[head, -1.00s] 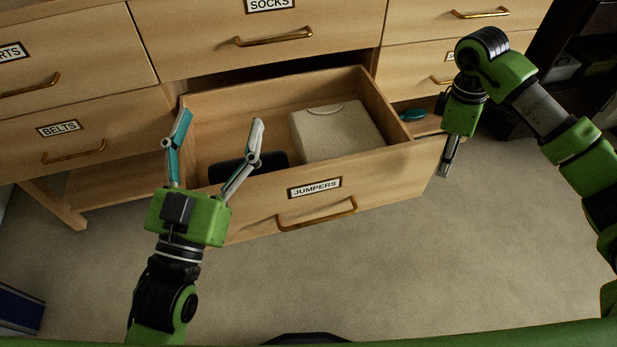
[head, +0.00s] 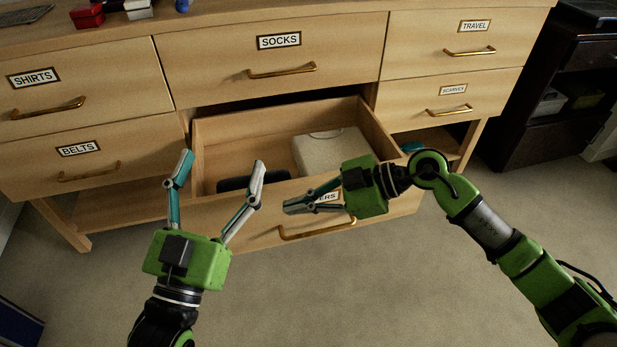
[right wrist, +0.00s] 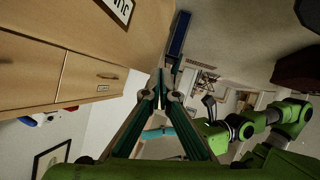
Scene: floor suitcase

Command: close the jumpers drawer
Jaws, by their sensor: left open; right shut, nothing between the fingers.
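The jumpers drawer (head: 268,240) stands pulled out of the wooden dresser in the head view. Its label is partly covered by my right gripper (head: 288,208), and its brass handle (head: 310,229) shows below. A pale box (head: 325,150) and a dark item (head: 240,183) lie inside. My right gripper is shut and empty, its fingers pointing left across the drawer front; I cannot tell whether it touches. Its fingers also show in the right wrist view (right wrist: 165,88). My left gripper (head: 222,168) is open and empty at the front's left part, fingers pointing up.
Closed drawers surround the opening: socks (head: 285,55), belts (head: 75,165), shirts (head: 75,85), travel (head: 450,45) and scarves (head: 450,95). A teal item (head: 411,147) lies on the shelf right of the drawer. Dark shelving (head: 545,95) stands at the right. Carpet in front is clear.

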